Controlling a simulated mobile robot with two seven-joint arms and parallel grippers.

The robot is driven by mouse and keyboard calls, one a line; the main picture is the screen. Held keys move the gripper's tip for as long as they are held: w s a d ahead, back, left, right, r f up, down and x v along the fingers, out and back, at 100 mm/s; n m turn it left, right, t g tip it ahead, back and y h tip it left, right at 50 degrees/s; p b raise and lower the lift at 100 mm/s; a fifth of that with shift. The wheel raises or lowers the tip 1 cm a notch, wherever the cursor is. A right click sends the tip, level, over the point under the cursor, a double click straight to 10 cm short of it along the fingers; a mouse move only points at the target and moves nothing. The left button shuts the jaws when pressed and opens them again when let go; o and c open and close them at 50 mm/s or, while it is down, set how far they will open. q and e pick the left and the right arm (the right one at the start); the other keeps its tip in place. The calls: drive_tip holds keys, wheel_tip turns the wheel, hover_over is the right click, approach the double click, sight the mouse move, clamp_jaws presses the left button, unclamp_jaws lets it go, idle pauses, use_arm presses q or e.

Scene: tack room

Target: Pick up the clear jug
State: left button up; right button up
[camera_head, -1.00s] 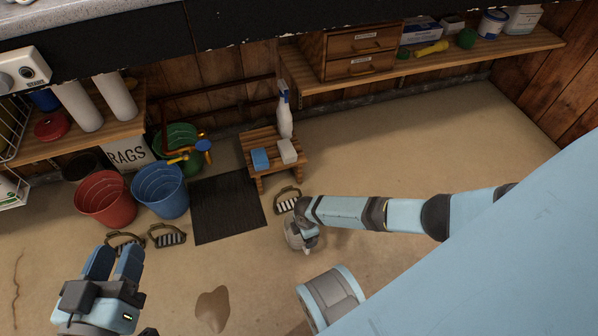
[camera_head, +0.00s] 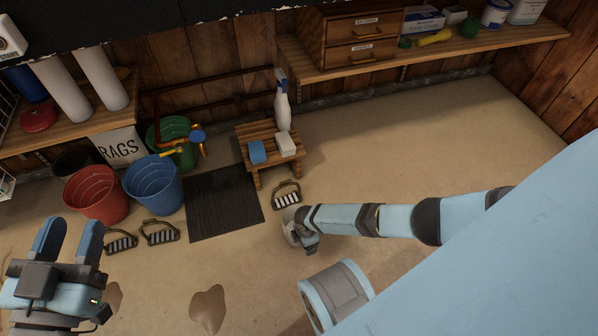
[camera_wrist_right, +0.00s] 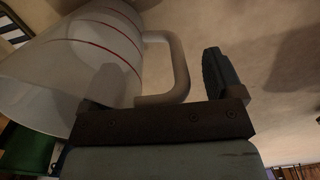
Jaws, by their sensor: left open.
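The clear jug (camera_wrist_right: 75,65), with red lines around its wall and a pale handle (camera_wrist_right: 180,70), fills the left of the right wrist view. In the head view the jug (camera_head: 290,228) is on the floor, mostly hidden by my right gripper (camera_head: 306,242). In the right wrist view the handle lies between the fingers of my right gripper (camera_wrist_right: 160,82). The right finger is clear of the handle; the left one is hard to make out against the jug. My left gripper (camera_head: 70,238) is open and empty at the lower left, far from the jug.
A step stool (camera_head: 262,132) holds a spray bottle (camera_head: 282,108), a blue sponge and a white block. Red (camera_head: 95,195) and blue (camera_head: 153,187) buckets stand left of a black mat (camera_head: 222,203). Stirrups lie nearby. A brown puddle (camera_head: 208,308) is on the floor. The right floor is clear.

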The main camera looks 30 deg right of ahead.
drive_tip(key=c, duration=1.1)
drive_tip(key=shift+c, duration=0.2)
